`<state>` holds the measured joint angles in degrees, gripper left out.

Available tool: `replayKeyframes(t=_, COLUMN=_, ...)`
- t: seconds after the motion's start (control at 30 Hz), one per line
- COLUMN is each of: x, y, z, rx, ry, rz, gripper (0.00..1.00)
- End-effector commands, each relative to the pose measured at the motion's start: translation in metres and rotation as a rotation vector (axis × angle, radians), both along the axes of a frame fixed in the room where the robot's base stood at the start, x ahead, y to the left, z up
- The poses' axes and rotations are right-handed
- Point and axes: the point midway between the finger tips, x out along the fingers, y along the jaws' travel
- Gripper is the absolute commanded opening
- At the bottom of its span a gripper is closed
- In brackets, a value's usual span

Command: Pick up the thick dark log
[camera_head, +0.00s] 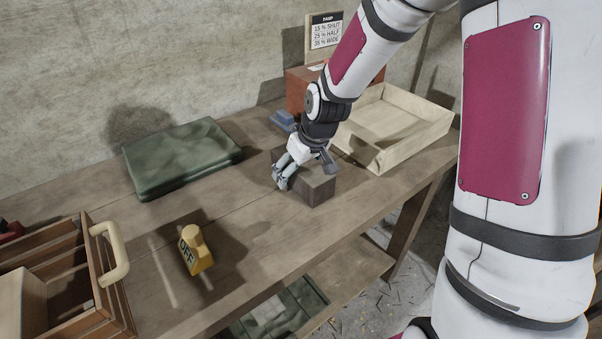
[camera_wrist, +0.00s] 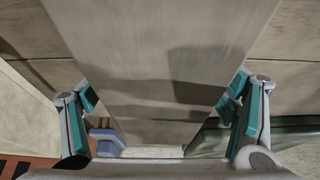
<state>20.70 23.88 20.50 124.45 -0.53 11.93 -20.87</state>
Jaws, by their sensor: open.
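The thick dark log (camera_head: 317,190) lies on the workbench as a squared grey-brown block, its near end face showing. My gripper hides part of its middle and left side in the head view. In the wrist view the log (camera_wrist: 150,50) fills the middle as a broad face narrowing downward. My gripper (camera_head: 281,178) is low at the log. Its open fingers show in the wrist view (camera_wrist: 168,105), one on each side of the log, with nothing gripped. I cannot tell whether either finger touches it.
A pale wooden tray (camera_head: 440,126) and a red-brown box (camera_head: 300,90) stand behind. A small blue object (camera_head: 283,121) is near the log. Bare bench surrounds the yellow block.

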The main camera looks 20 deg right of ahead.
Motion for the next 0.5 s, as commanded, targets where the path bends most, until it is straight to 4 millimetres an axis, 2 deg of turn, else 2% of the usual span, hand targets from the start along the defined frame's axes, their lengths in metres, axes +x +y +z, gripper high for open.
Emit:
replayKeyframes(t=0.23, x=0.0007, y=-0.0001, z=-0.0016, rx=-0.001, ry=0.000, rz=0.000, gripper=0.80)
replayKeyframes(t=0.27, x=0.0007, y=-0.0001, z=-0.0016, rx=-0.001, ry=0.000, rz=0.000, gripper=0.75)
replayKeyframes(t=0.5, x=0.0006, y=0.0000, z=-0.0016, rx=0.000, ry=0.000, rz=0.000, gripper=0.21)
